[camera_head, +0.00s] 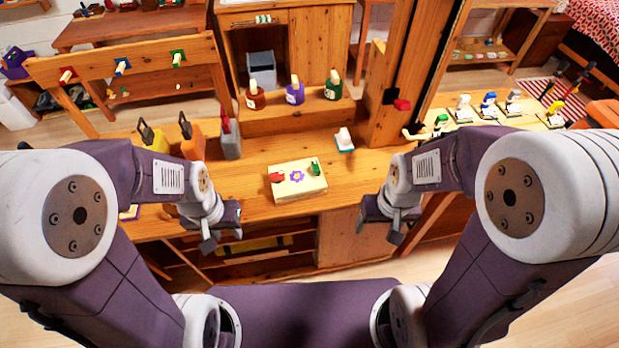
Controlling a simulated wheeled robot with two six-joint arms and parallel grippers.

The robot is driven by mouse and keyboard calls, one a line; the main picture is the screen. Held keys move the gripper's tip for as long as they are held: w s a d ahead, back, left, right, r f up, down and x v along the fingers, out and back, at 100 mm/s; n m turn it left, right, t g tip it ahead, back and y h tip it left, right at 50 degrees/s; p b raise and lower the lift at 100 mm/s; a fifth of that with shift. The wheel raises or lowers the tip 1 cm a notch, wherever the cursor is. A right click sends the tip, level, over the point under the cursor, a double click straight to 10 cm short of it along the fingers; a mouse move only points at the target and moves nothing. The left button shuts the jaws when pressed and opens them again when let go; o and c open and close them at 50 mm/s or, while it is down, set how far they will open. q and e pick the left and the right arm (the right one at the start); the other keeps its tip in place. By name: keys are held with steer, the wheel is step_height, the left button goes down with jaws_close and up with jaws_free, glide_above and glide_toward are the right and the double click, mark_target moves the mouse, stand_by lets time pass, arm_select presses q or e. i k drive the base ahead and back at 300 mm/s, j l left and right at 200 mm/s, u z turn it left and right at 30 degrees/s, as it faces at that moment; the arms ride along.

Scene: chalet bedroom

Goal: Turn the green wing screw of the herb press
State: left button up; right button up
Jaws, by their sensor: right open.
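The herb press (285,189) is a pale flat block with a purple flower on top. It lies on the wooden bench in the middle of the head view. Its green wing screw (315,166) stands at the back right corner, and a red wing screw (277,177) is at the left. My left gripper (223,238) hangs in front and to the left of the press, open and empty. My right gripper (381,229) hangs to the right of the press, open and empty. Neither gripper touches the press.
Several bottles (295,93) stand on a raised wooden shelf behind the press. A small white and green object (344,140) lies behind right. Yellow, orange and grey containers (231,139) stand at the left. A wooden post (398,80) rises at the right. Bench around the press is clear.

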mark_target(315, 172)
steer(key=l+u, duration=0.2)
steer(key=u, duration=0.25)
steer(key=l+u, duration=0.25)
steer(key=u, duration=0.2)
steer(key=l+u, duration=0.2)
steer(key=u, duration=0.2)
